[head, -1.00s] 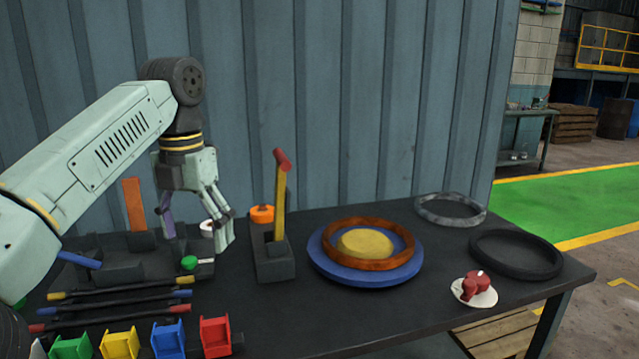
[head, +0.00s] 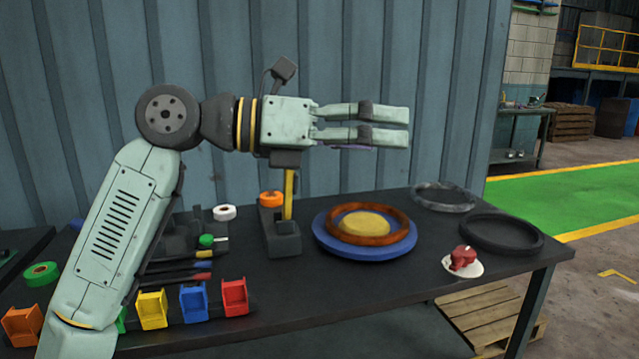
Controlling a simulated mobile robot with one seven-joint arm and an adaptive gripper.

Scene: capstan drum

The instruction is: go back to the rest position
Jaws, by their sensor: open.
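My gripper (head: 409,127) is raised above the bench, in front of the wall. Its fingers point right, level, open, with nothing seen between them. A purplish strip shows along their underside; I cannot tell what it is. Below them is a blue disc (head: 322,243) with an orange-brown ring (head: 400,235) and a yellow centre (head: 362,223). Left of it stands a black block (head: 283,240) with a yellow lever (head: 289,195), whose upper part is hidden behind my gripper. My arm hides the bench's left part.
Grey (head: 445,198) and black (head: 502,234) rings and a white plate with a red item (head: 462,260) lie at the right. Red (head: 235,297), blue (head: 194,301) and yellow (head: 152,309) bins line the front. Tape rolls (head: 224,212) sit behind. Air above the bench's right is free.

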